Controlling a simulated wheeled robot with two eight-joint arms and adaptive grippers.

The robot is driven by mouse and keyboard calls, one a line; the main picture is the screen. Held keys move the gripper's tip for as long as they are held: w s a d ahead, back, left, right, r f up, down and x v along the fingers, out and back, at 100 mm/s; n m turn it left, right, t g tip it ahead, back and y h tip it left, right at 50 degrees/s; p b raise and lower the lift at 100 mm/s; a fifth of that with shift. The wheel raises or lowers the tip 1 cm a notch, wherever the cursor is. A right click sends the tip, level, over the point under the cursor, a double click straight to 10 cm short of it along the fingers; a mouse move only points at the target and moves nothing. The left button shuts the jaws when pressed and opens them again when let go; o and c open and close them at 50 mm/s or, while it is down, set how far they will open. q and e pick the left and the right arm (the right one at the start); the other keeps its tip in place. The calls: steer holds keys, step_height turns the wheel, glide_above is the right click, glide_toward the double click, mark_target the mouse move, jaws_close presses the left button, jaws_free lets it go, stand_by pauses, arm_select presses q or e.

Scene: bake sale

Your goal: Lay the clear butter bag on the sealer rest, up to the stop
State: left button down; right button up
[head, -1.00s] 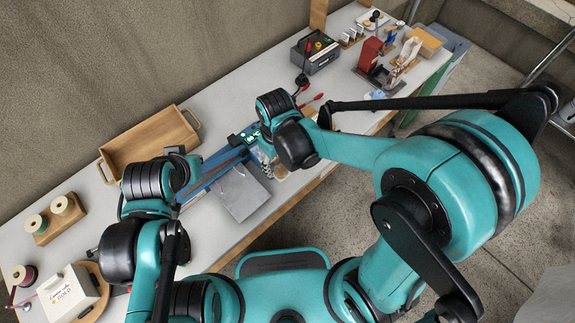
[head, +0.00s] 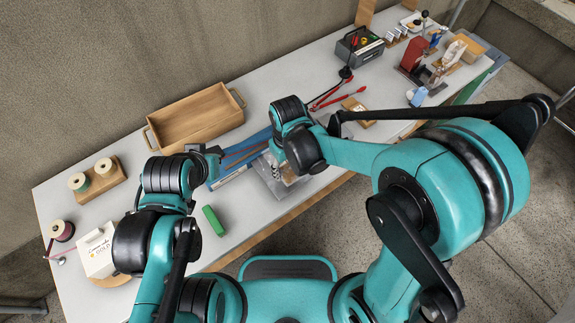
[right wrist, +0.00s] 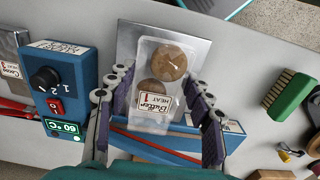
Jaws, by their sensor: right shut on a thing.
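The clear butter bag (right wrist: 157,82) holds two round brown cookies and has a "Butter HEAT 1" label. My right gripper (right wrist: 152,100) is shut on its lower part, with a finger on each side. The bag lies over the grey metal rest (right wrist: 195,52) in front of the blue sealer (right wrist: 190,140). Whether it touches the rest or the stop, I cannot tell. In the head view my right gripper (head: 283,168) hides much of the rest (head: 262,180). My left gripper (head: 207,155) is at the left end of the sealer (head: 243,150); its fingers are unclear.
The sealer's control box (right wrist: 62,85) reads 60 °C. A green brush (right wrist: 290,95) lies to the side. A wooden tray (head: 195,118) stands behind, red-handled tongs (head: 335,97) lie to the right, and spools (head: 95,175) stand at left. The table's front edge is close.

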steer(key=shift+f+b, duration=1.05)
steer(key=shift+f, duration=0.55)
steer(key=shift+w+a+r, duration=0.1)
steer(key=shift+w+a, duration=0.3)
steer(key=shift+w, duration=0.2)
steer(key=shift+w+a, duration=0.55)
steer(key=shift+w, duration=0.2)
steer(key=shift+w+a, duration=0.55)
steer(key=shift+w, duration=0.15)
steer(key=shift+w+a, duration=0.1)
steer(key=shift+w, duration=0.05)
steer(key=o, duration=0.9)
steer(key=shift+r, duration=0.1)
